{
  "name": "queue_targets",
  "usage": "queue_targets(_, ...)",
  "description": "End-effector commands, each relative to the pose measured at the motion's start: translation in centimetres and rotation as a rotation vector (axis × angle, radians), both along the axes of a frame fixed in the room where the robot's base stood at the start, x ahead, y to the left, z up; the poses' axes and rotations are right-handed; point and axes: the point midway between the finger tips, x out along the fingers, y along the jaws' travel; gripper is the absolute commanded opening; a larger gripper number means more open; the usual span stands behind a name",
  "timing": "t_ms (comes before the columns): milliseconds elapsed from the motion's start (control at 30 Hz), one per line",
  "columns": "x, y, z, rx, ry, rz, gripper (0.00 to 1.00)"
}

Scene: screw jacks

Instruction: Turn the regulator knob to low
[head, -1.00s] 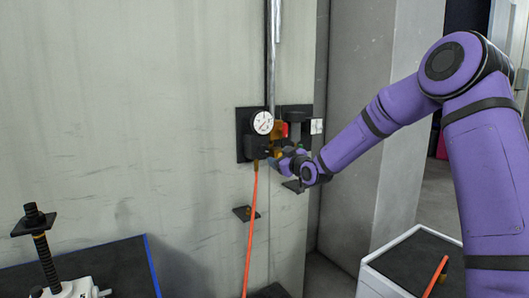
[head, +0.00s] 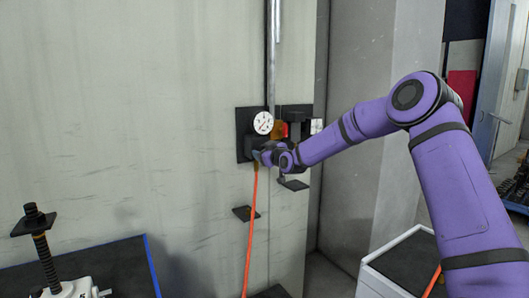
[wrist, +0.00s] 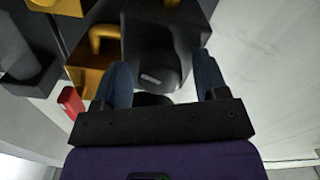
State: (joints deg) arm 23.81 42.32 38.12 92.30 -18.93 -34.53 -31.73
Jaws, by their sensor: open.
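The regulator knob (wrist: 155,68) is a dark cylinder with a small pale mark on its face, below a black block in the wrist view. My gripper (wrist: 162,64) is open, with one blue-grey finger on each side of the knob. I cannot tell whether the fingers touch it. In the head view my gripper (head: 260,156) is at the wall panel, just below the white round gauge (head: 263,122), and it hides the knob. The knob's setting cannot be read.
Brass fittings (wrist: 105,42) and a red part (wrist: 70,102) sit beside the knob. An orange hose (head: 251,230) hangs below the panel. A small black shelf (head: 246,213) juts from the wall. A screw jack (head: 45,250) stands at lower left, a white-edged box (head: 405,262) at lower right.

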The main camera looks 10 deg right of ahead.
Motion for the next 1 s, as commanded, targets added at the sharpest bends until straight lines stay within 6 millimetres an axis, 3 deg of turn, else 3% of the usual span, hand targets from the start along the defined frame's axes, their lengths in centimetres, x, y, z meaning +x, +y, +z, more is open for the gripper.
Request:
queue_targets(133, -0.02, 0.01, -0.01, 0.0, 0.0, 0.0, 0.64)
queue_targets(333, -0.04, 0.01, -0.02, 0.0, 0.0, 0.001, 0.18)
queue_targets(667, -0.04, 0.01, -0.03, 0.03, 0.011, 0.001, 0.17)
queue_targets(1000, -0.04, 0.01, -0.04, 0.232, 0.077, 0.001, 0.17)
